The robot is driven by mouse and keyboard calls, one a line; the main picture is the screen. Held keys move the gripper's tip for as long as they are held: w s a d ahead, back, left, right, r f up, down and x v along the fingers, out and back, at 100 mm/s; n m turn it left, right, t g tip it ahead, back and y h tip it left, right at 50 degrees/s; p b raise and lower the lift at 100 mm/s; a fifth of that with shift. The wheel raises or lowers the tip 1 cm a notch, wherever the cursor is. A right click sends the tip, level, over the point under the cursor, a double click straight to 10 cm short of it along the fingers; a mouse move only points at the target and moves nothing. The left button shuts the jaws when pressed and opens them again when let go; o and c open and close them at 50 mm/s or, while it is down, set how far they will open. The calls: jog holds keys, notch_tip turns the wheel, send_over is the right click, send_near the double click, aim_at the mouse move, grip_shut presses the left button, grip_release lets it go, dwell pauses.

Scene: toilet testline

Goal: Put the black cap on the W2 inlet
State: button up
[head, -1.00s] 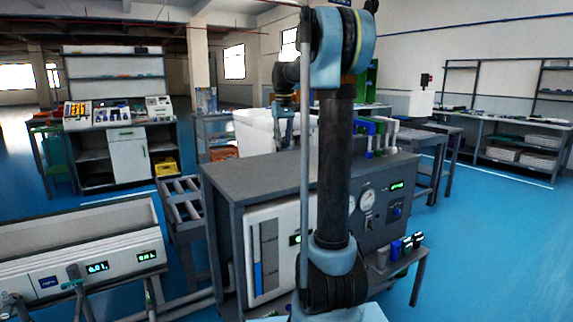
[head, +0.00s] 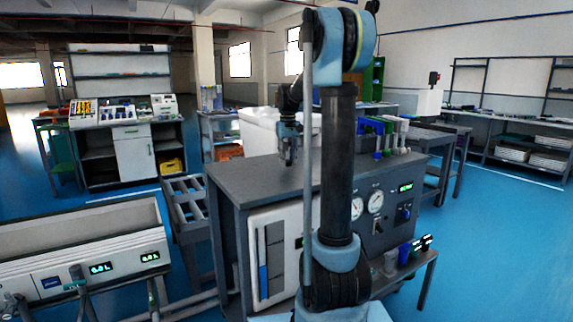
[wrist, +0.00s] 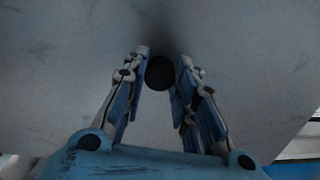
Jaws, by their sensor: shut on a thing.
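My gripper (head: 289,161) shows in the head view above the grey bench top (head: 240,178), in front of a white tub (head: 258,135). In the wrist view my gripper's fingers (wrist: 162,58) are shut on a round black thing, the black cap (wrist: 159,73), held between the fingertips. A plain grey surface fills the view behind it, with a dark shadow beyond the cap. In the head view the cap is too small to make out. I cannot pick out the W2 inlet in either view.
Blue, green and white upright fittings (head: 385,128) stand at the bench's back right. A gauge panel (head: 377,201) and a small shelf with cups (head: 405,252) are at its right. A roller conveyor (head: 187,200) stands left. My arm hides part of the bench.

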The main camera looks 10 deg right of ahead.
jog(key=shift+f, duration=0.8)
jog(key=shift+s, duration=0.1)
jog(key=o, duration=0.7)
